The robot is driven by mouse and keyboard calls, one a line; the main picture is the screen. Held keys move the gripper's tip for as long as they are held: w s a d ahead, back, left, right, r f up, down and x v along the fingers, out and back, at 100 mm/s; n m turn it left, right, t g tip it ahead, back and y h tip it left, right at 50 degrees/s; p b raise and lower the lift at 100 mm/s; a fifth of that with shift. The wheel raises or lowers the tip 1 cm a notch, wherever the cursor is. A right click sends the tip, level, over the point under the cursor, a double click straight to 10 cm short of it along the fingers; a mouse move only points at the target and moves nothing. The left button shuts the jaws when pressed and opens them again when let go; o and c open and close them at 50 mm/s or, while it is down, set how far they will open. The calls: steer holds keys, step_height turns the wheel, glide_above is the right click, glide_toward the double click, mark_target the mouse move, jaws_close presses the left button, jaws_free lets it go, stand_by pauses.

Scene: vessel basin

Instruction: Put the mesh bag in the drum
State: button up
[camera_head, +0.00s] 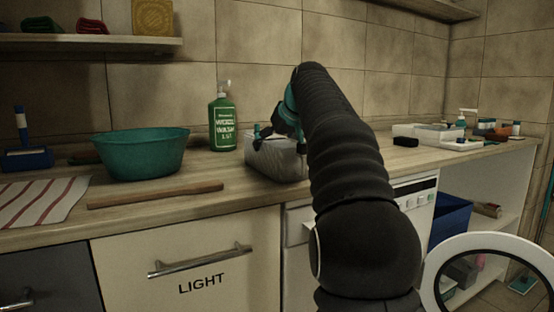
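A pale grey, boxy, mesh-like thing (277,160), which looks like the mesh bag, sits on the counter left of my arm. My gripper (268,131) is at its top edge, pointing down and left. My arm hides part of both, and I cannot tell whether the fingers are open or closed on it. The round white door (436,284) of the washing machine stands open at the lower right. The drum itself is not visible. The machine's control panel (421,195) shows just right of my arm.
A green wash bottle (222,122), a teal basin (142,152), a wooden stick (155,194) and a striped cloth (40,203) lie left on the counter. White trays (438,134) stand at the right. A shelf (85,43) overhangs the upper left. A blue bin (450,219) sits below right.

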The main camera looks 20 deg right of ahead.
steer(key=c, duration=1.1)
steer(key=shift+r+p, duration=0.35)
steer(key=shift+r, duration=0.45)
step_height(320, 180, up, 3)
steer(key=shift+f+p, duration=0.15)
steer(key=shift+p, duration=0.5)
steer(key=s+d+r, duration=0.4)
steer(key=s+d, duration=0.1)
steer(key=s+d+r, duration=0.2)
steer(key=s+d, duration=0.1)
steer(key=shift+s+d+r, duration=0.1)
steer(key=shift+s+r, duration=0.1)
steer(key=shift+r, duration=0.2)
